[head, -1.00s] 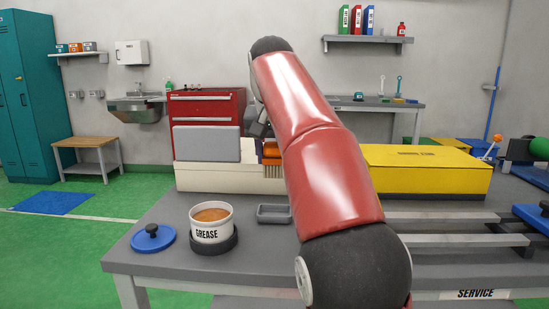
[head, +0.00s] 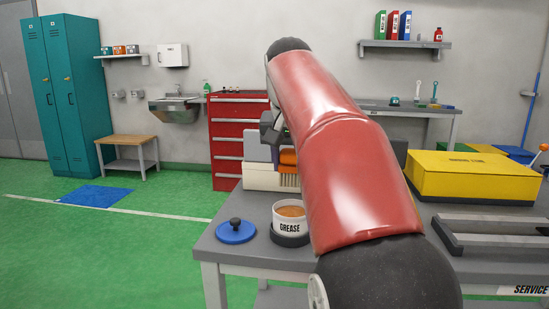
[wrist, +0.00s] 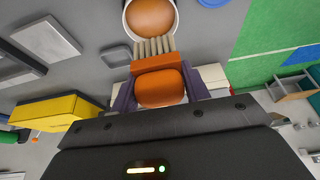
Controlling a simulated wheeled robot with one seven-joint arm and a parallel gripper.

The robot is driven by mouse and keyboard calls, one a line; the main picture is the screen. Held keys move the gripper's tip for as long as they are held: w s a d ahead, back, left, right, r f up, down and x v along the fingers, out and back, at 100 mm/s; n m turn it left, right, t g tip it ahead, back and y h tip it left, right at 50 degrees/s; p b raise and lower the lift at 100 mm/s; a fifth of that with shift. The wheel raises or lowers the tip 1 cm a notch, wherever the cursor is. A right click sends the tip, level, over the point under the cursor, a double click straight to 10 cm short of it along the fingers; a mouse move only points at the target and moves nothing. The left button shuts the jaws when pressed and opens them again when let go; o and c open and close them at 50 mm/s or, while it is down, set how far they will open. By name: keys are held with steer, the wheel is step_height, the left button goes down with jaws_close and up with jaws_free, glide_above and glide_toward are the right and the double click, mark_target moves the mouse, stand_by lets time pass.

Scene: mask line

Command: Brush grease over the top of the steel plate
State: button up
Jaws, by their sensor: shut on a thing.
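My gripper (wrist: 160,90) is shut on an orange-handled brush (wrist: 160,64), its purple fingers on either side of the handle. The brush also shows in the head view (head: 288,158), with pale bristles pointing down, behind the grease pot. The open white grease pot (head: 291,219) holds brown-orange grease and sits in a dark ring on the table. In the wrist view the bristles point at the pot (wrist: 150,18); I cannot tell whether they touch it. An upright grey panel (head: 257,148), partly hidden by my arm, stands at a cream block; I cannot tell if it is the steel plate.
A blue lid (head: 235,232) lies left of the pot on the grey table (head: 262,268). A yellow box (head: 460,176) and grey rails (head: 490,230) stand to the right. A small grey tray (wrist: 117,56) shows in the wrist view. My arm hides the table's middle.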

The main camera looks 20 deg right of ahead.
mark_target(293, 186)
steer(key=shift+d+f+b, duration=0.2)
steer(key=shift+f+b, duration=0.25)
steer(key=shift+f, duration=0.25)
step_height(293, 186, down, 4)
steer(key=b, duration=0.4)
steer(key=shift+f+b, duration=0.2)
steer(key=shift+b, duration=0.1)
steer(key=shift+f, duration=0.6)
stand_by(1.3)
step_height(293, 186, up, 5)
steer(key=p, duration=0.4)
steer(key=shift+p, duration=0.35)
steer(key=shift+r+p, duration=0.55)
steer(key=shift+r, duration=0.55)
